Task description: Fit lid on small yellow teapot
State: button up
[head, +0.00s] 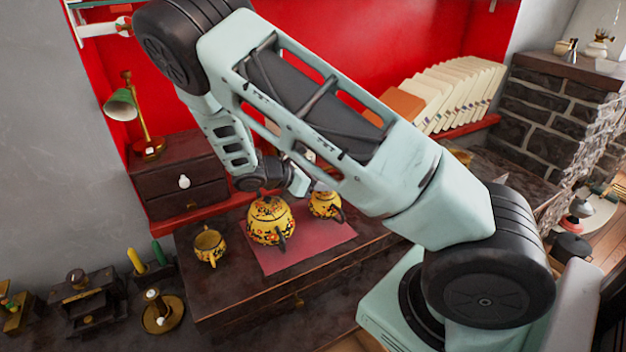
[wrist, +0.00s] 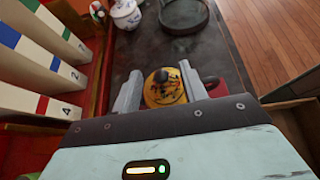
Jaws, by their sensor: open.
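The small yellow teapot (head: 326,204), with dark floral painting, stands on a red mat (head: 285,263) on a dark wooden chest. A larger yellow teapot (head: 270,226) stands left of it. My gripper (head: 299,183) is low above the mat, near the small teapot, partly hidden by my arm. In the wrist view my gripper (wrist: 160,70) has its two fingers apart. A yellow rounded piece (wrist: 164,91) with a dark top shows between and beyond them. I cannot tell whether it is the small teapot or a separate lid, nor whether the fingers touch it.
A yellow cup-like pot (head: 209,246) stands on the chest, left of the mat. A green lamp (head: 123,105) sits on a drawer box at the left. Pale books (head: 450,95) line the red shelf behind. A white lidded jar (wrist: 126,14) and dark tray (wrist: 183,14) lie beyond.

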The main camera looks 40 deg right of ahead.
jog(key=b+v, duration=0.2)
jog(key=v, duration=1.5)
jog(key=shift+a+r+b, duration=0.1)
jog(key=shift+a+b, duration=0.05)
jog(key=shift+b, duration=0.25)
